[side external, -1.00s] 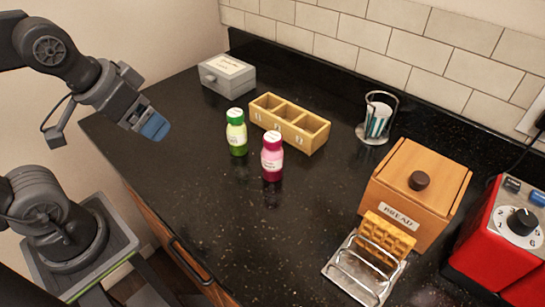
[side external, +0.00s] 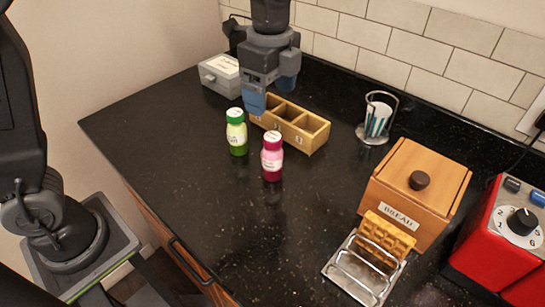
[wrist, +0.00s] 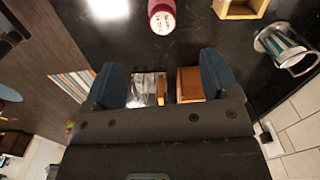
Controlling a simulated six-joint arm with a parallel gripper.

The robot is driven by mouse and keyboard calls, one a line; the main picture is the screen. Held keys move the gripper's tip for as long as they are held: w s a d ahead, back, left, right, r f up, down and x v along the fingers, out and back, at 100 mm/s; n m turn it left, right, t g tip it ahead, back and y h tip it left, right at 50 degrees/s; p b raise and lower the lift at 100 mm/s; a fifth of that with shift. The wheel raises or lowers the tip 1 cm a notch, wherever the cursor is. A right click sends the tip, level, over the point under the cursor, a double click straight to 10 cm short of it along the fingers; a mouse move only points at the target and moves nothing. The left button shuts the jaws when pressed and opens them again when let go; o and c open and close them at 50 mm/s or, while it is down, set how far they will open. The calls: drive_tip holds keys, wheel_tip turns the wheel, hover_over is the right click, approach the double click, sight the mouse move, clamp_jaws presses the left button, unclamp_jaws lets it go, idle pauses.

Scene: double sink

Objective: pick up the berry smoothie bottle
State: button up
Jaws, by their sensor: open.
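The berry smoothie bottle (side external: 272,157), pink with a dark magenta cap, stands upright on the black counter in the side view. In the wrist view the bottle (wrist: 162,17) shows at the top edge, partly cut off. A green bottle (side external: 237,132) with a green cap stands just to its left. My gripper (side external: 271,95) is open and empty, with blue fingertips, above the counter near the wooden box and up from the bottles in the side view. In the wrist view its two blue fingers (wrist: 163,85) are spread apart with nothing between them.
A wooden compartment box (side external: 314,141) lies behind the bottles, with a grey box (side external: 222,76) to its left. A wire cup holder (side external: 374,118), bread box (side external: 415,190), toast rack (side external: 366,262) and red toaster (side external: 505,240) stand to the right. The front-left counter is clear.

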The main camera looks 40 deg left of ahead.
sight(272, 148)
drive_tip(key=f, duration=1.3)
drive_tip(key=shift+w+f, duration=0.2)
drive_tip(key=shift+f, duration=0.2)
drive_tip(key=shift+c, duration=0.2)
drive_tip(key=c, duration=1.1)
